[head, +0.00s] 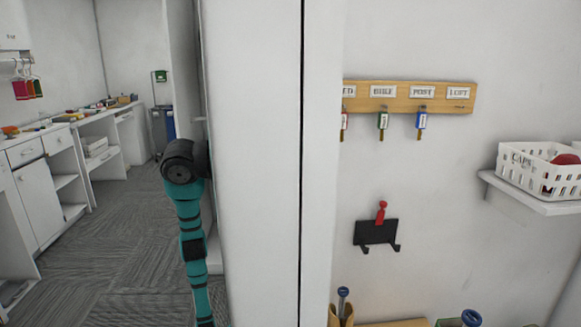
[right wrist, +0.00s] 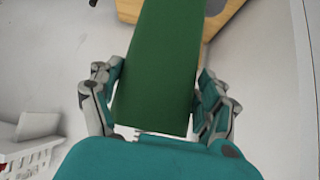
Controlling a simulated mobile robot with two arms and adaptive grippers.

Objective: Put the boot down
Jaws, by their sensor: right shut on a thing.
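A dark green piece (right wrist: 160,60), which looks like the boot, is held in my right gripper (right wrist: 156,75) in the right wrist view. The fingers press on its two sides, and its far end runs out of the top of the picture. I cannot see its foot or sole, nor whether it touches anything. The boot and my right gripper do not show in the head view. My left arm is at the left of the head view, but its gripper is not seen.
A wooden surface (head: 395,323) shows at the bottom of the head view, with blue-topped items near it. A wall bracket (head: 376,232), a key rack (head: 408,96) and a white basket (head: 540,171) on a shelf (head: 532,200) are above. A white wall edge (head: 270,160) stands in the middle.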

